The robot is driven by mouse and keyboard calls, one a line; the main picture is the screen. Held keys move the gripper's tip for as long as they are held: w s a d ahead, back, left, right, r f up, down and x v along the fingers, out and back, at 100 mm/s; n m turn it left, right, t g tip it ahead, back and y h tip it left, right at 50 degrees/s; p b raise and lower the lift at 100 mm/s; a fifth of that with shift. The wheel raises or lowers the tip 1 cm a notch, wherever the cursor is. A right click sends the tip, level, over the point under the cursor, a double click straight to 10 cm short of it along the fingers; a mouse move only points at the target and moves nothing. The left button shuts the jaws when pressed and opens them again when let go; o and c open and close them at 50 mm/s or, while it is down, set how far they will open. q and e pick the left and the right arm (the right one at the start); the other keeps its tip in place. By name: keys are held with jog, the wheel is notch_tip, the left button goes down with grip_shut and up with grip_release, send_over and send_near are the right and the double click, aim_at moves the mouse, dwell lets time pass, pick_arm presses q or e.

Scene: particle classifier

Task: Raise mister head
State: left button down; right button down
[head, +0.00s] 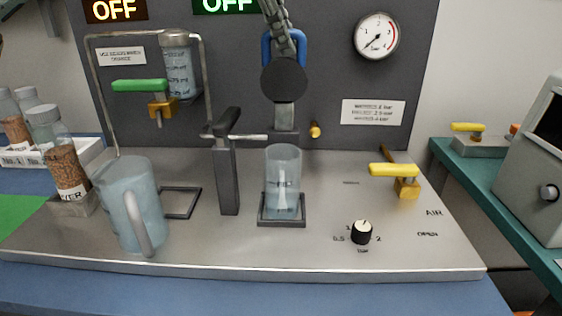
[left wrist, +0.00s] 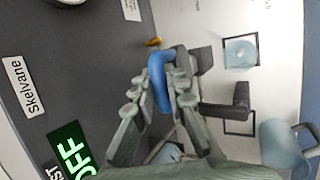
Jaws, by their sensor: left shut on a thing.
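The mister head shows in the head view as a round dark disc (head: 284,79) with a blue handle (head: 298,45) above it, on a grey upright behind the clear beaker (head: 283,182). My left gripper (head: 284,42) comes down from the top and is shut on the blue handle. In the left wrist view, the gripper's fingers (left wrist: 155,85) sit on both sides of the blue handle (left wrist: 158,75). The gripper partly hides the handle in the head view. My right gripper is not in view.
A blue jug (head: 128,205) stands at the left of the metal bench (head: 330,255). A black-handled post (head: 228,165) stands left of the beaker. A yellow valve (head: 395,171) and black knob (head: 361,232) are at right. A gauge (head: 376,36) hangs on the back panel.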

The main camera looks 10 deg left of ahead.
pick_arm(q)
jog(key=shift+w+a+r, duration=0.1)
jog(key=shift+w+r, duration=0.05)
jog(key=shift+w, duration=0.3)
jog(key=shift+w+a+t, duration=0.15)
jog(key=shift+w+t, duration=0.05)
jog(key=shift+w, duration=0.4)
jog(key=shift+w+a+t, duration=0.1)
jog(key=shift+w+t, duration=0.1)
jog(key=shift+w, duration=0.4)
jog(key=c, duration=1.5)
grip_release()
jog(key=shift+c, duration=0.2)
jog(key=shift+s, duration=0.1)
jog(key=shift+p+v, duration=0.45)
jog(key=shift+v, duration=2.95)
